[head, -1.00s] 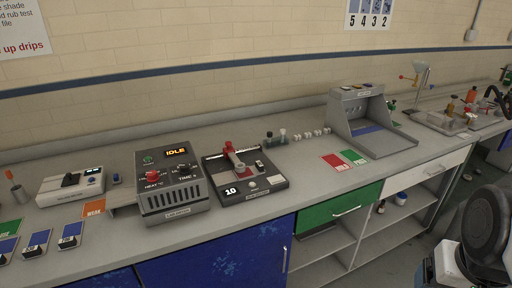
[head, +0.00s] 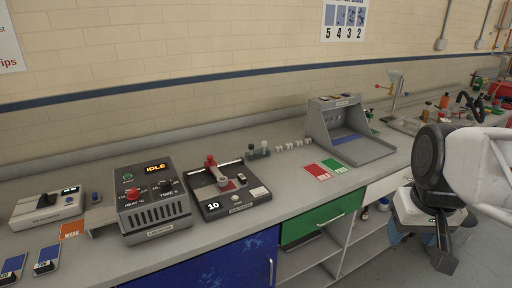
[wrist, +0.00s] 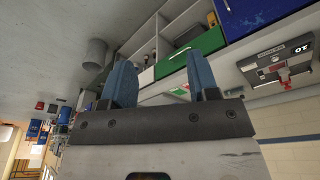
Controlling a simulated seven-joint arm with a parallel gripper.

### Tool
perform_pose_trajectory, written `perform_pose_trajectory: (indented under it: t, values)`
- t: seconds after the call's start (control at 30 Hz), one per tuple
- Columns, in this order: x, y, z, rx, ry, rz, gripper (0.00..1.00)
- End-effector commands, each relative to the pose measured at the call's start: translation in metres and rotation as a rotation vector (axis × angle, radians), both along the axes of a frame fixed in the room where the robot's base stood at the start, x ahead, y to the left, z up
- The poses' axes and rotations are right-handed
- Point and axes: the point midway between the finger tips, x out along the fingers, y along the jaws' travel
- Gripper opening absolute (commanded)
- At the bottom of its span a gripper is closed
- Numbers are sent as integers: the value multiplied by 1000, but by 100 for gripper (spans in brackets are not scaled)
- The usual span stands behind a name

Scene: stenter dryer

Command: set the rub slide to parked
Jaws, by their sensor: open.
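The rub tester (head: 240,207) is a dark box on the bench, with a small display reading 10. Its slide (head: 216,173) is a grey arm with a red knob at the back end, lying over a pale strip. The tester also shows, turned over, at the right of the wrist view (wrist: 262,74), with the red part of its slide (wrist: 284,76) visible. My gripper (wrist: 160,78) is open and empty, its two blue fingers apart. In the head view my arm is at the far right, well away from the tester, in front of the bench.
A grey heater box (head: 150,208) reading IDLE stands left of the tester. Red and green cards (head: 325,169) and a grey viewing booth (head: 350,135) are to the right. A green drawer (head: 312,222) is below the bench edge.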

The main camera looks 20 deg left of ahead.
Motion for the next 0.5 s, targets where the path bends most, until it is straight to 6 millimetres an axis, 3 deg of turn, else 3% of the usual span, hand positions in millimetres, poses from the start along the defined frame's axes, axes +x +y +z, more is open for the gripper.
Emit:
perform_pose_trajectory:
  t: [0.5]
  values:
    - [119, 68, 38, -32, 38, 265, 55]
